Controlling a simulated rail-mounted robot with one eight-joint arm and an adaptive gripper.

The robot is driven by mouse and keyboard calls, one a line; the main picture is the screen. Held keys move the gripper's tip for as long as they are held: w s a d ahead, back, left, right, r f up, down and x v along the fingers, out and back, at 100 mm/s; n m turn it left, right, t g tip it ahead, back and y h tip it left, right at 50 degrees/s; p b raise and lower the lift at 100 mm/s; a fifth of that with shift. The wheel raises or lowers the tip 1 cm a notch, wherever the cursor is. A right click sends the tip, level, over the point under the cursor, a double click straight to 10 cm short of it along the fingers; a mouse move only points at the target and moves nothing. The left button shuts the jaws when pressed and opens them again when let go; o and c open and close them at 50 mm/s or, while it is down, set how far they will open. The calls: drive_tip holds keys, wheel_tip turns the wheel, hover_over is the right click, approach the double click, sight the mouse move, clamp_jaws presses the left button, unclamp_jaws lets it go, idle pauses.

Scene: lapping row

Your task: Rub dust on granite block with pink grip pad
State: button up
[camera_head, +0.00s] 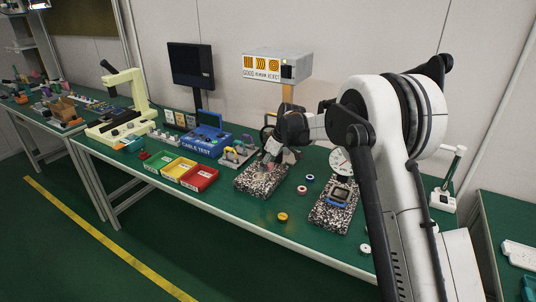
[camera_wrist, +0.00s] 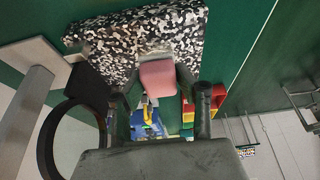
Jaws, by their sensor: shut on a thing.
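A black-and-white speckled granite block (camera_head: 258,184) lies on the green bench, and its speckled face (camera_wrist: 125,30) fills the top of the wrist view. My gripper (camera_head: 270,152) is over the back part of this block. In the wrist view, my gripper (camera_wrist: 160,98) is shut on the pink grip pad (camera_wrist: 157,77), whose front end faces the block. I cannot tell whether the pad touches the surface. Dust cannot be made out for sure on the speckled pattern. A second granite block (camera_head: 322,218) to the right carries a dial gauge (camera_head: 341,162) and a blue device (camera_head: 339,194).
Green, yellow and red bins (camera_head: 200,180) stand left of the block, with a blue cable test case (camera_head: 205,140) behind. Small rings, one yellow (camera_head: 282,217), lie between the blocks. The bench's front edge is close to the blocks.

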drive_tip(key=shift+r+p, duration=0.6)
drive_tip(key=shift+r, duration=1.2)
drive_tip(key=shift+w+f, duration=0.1)
